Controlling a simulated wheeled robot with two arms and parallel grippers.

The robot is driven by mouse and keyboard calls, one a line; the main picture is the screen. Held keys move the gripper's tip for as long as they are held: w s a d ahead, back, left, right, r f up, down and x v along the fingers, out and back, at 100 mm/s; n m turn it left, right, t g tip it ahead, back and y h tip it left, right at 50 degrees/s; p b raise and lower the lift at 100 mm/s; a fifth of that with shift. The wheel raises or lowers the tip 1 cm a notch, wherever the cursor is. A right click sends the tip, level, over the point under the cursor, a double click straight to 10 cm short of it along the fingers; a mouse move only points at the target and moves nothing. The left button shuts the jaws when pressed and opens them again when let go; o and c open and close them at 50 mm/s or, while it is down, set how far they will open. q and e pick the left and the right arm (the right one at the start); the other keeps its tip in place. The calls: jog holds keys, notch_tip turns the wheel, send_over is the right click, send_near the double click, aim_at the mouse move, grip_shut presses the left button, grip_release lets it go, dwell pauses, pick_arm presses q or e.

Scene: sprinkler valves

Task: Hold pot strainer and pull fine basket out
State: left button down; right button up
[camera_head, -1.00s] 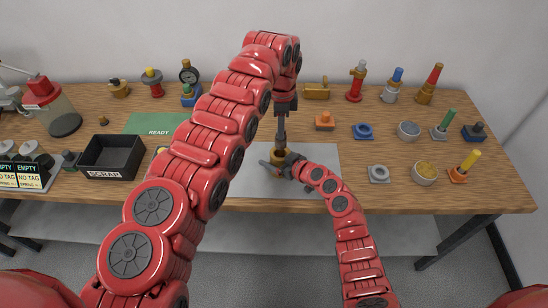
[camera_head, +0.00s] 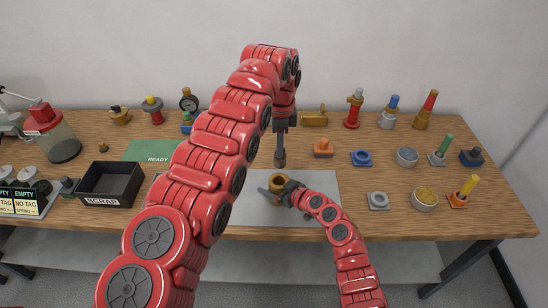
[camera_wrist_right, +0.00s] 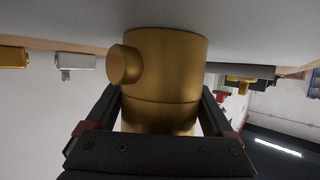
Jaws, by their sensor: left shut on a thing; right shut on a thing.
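The pot strainer (camera_head: 278,184), a brass pot with an open top, stands on the pale mat at the table's front middle. My right gripper (camera_head: 284,190) is shut on it from the right. In the right wrist view the brass body (camera_wrist_right: 165,70), with a round side port at its left, sits between the fingers of my right gripper (camera_wrist_right: 160,115). My left gripper (camera_head: 281,135) points down above the pot, shut on the fine basket (camera_head: 280,158), a small grey-brown cylinder. The basket hangs over the pot's mouth, apparently clear of the rim.
Two bowls (camera_head: 425,199) stand farther right. A black scrap bin (camera_head: 108,187) and a green ready mat (camera_head: 150,150) lie left. The pale mat has bare room.

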jog(key=o, duration=1.3)
